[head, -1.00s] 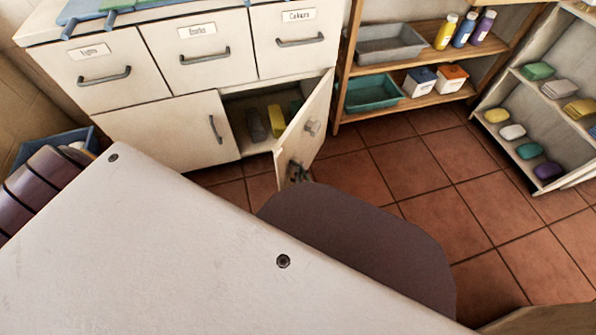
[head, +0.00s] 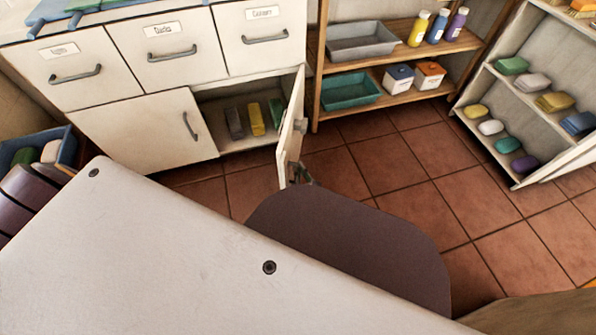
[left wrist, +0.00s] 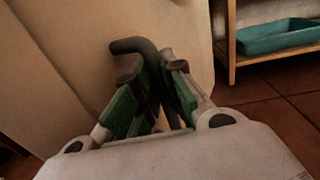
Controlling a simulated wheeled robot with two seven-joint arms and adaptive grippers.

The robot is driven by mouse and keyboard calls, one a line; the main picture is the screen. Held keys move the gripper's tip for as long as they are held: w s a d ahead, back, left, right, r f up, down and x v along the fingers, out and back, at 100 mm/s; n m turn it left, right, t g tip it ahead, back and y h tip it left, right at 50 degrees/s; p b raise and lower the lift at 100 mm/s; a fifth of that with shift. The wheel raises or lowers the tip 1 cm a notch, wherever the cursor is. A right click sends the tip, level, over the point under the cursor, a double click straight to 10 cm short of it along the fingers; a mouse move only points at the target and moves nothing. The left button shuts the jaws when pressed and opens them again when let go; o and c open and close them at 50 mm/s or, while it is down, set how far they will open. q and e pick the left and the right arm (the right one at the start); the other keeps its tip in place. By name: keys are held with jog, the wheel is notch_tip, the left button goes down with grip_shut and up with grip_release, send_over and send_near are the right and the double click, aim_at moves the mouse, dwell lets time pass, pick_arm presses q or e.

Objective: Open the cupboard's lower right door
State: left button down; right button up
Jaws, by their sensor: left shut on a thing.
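The white cupboard (head: 150,125) stands at the upper left of the head view. Its lower right door (head: 293,125) stands wide open, seen nearly edge-on, and the inside shows. My left gripper (head: 300,174) is at the door's free edge, mostly hidden behind my own body. In the left wrist view the gripper's green-padded fingers (left wrist: 152,75) are shut on the dark bar handle (left wrist: 133,45) of the door (left wrist: 165,22). My right gripper is not in view.
Several coloured blocks (head: 257,121) stand inside the cupboard. A wooden shelf (head: 400,98) with trays, boxes and bottles is close to the door's right. A pale shelf unit (head: 478,88) stands further right. Tiled floor (head: 400,170) lies clear between them.

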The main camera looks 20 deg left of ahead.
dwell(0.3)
pick_arm(q)
jog(key=c, duration=1.5)
grip_release()
jog(key=shift+r, duration=0.1)
jog(key=shift+r, duration=0.1)
